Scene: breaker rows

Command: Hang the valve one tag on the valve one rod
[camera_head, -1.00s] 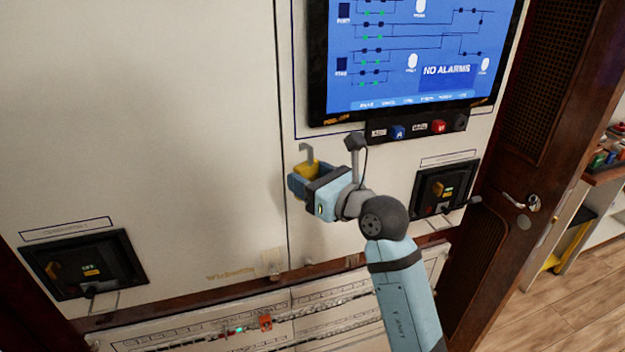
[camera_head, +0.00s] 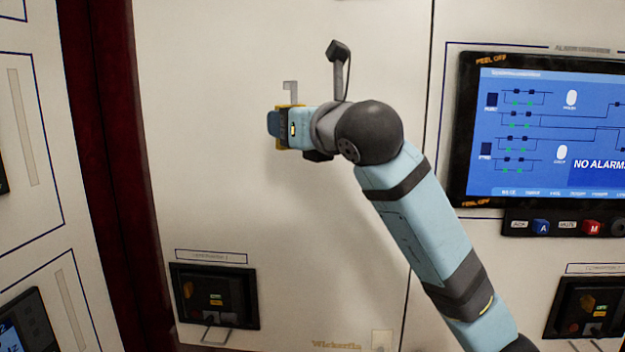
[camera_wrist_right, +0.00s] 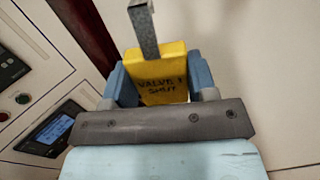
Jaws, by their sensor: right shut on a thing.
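My right gripper (camera_head: 277,128) is shut on a yellow tag (camera_wrist_right: 162,78) with a flat grey metal hook (camera_wrist_right: 143,28) at its top. The dark lettering on the tag reads "VALVE 1" with a second, less clear line. In the head view the hook (camera_head: 290,90) points up above the blue fingers, and only a little yellow shows. The gripper holds the tag in front of the pale cabinet panel, above and right of a black breaker unit (camera_head: 215,297). I cannot pick out the valve one rod in either view. My left gripper is not in view.
A screen (camera_head: 555,135) reading "NO ALARMS" is on the right panel, with a button strip (camera_head: 565,227) below. Another black breaker unit (camera_head: 585,308) is at lower right. A dark red post (camera_head: 105,150) stands left. The pale panel (camera_head: 210,130) around the gripper is bare.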

